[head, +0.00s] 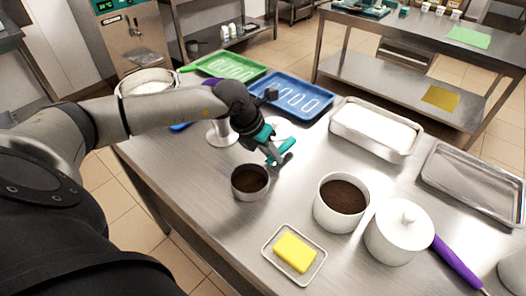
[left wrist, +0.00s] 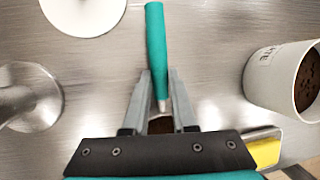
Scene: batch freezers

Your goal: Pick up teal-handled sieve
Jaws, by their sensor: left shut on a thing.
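The teal-handled sieve has a round metal bowl (head: 250,184) with dark brown powder in it, near the middle of the table. Its teal handle (head: 283,149) points up and right; in the left wrist view the handle (left wrist: 155,45) runs away from the jaws. My left gripper (head: 274,160) is shut on the sieve near the metal neck of the handle, which shows between the fingers (left wrist: 160,103). A little brown powder shows under the jaws in the wrist view; the rest of the bowl is hidden there. I cannot tell whether the bowl touches the table. My right gripper is not in view.
A white tub of dark powder (head: 340,203) and a lidded white pot (head: 398,232) stand to the right. A yellow block (head: 294,252) lies on a small dish in front. A metal pan (head: 375,128), blue tray (head: 290,96) and green tray (head: 231,67) lie behind.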

